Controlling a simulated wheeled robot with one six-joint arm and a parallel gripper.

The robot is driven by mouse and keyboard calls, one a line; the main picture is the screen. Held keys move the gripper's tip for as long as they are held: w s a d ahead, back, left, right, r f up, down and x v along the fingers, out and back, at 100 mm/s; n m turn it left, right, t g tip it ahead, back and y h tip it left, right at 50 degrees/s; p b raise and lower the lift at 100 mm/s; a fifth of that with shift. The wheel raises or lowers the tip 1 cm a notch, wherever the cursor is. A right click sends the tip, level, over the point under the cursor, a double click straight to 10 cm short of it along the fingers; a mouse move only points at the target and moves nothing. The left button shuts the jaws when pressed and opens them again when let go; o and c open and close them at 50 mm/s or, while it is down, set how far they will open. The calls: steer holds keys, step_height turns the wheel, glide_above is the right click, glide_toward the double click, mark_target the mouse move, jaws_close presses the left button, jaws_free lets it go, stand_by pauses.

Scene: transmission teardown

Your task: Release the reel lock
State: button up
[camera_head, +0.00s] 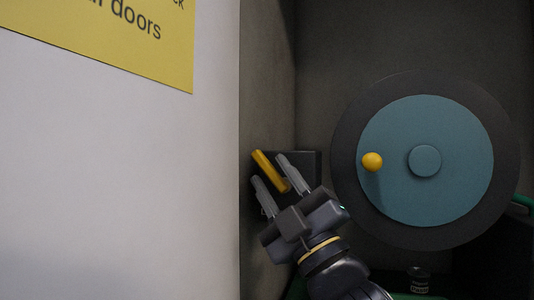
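A yellow lever (268,171), likely the reel lock, sits slanted on a dark block (309,163) against the side wall, left of the reel. The reel is a teal disc (453,125) with a dark rim and a yellow knob (372,161) on its left part. My gripper (268,168) is at the lever, its two grey fingers apart. The lever shows between the fingers, its lower end near the right finger. I cannot tell whether the fingers touch it.
A white wall panel (120,180) with a yellow sign (100,40) fills the left side. A small dark canister (418,280) stands low, below the reel. A green part (522,203) shows at the right edge.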

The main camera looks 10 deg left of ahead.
steer(key=shift+p+x, duration=0.35)
steer(key=shift+x, duration=0.95)
steer(key=shift+c, duration=0.4)
jaws_close()
